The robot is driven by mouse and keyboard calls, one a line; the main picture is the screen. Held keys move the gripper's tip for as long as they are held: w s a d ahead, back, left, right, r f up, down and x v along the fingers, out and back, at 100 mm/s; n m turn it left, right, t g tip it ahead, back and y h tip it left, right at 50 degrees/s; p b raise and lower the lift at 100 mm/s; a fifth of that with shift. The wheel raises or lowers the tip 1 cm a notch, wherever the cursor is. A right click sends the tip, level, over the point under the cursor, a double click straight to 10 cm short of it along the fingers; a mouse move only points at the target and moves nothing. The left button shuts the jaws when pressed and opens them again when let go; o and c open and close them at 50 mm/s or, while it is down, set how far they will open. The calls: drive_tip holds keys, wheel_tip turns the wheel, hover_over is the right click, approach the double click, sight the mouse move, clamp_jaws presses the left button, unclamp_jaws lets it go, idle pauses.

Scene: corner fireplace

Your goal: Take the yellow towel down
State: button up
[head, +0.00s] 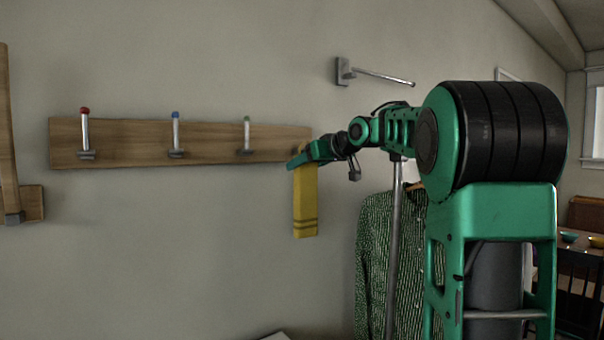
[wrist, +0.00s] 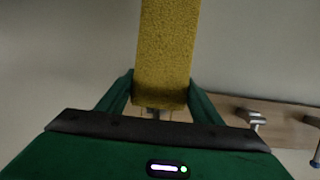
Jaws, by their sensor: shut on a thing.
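The yellow towel (head: 305,205) hangs straight down below my gripper (head: 297,162), at the right end of the wooden peg board (head: 210,143). Two darker bands cross its lower end. In the wrist view the towel (wrist: 165,45) lies between the two green fingers of my gripper (wrist: 162,105), which is shut on it. My gripper covers the towel's top in the head view, so I cannot tell whether a peg still bears it.
A metal rod (head: 385,77) juts from the wall above my arm. A patterned green shirt (head: 375,260) hangs below my arm. The wall below the board is clear.

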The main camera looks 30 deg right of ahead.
drive_tip(key=shift+r, duration=0.75)
drive_tip(key=shift+s+r, duration=0.1)
drive_tip(key=shift+s, duration=0.4)
drive_tip(key=shift+s+d+f, duration=0.1)
drive_tip(key=shift+s+f, duration=0.05)
drive_tip(key=shift+s, duration=0.9)
drive_tip(key=shift+s+f, duration=0.1)
drive_tip(key=shift+s, duration=3.5)
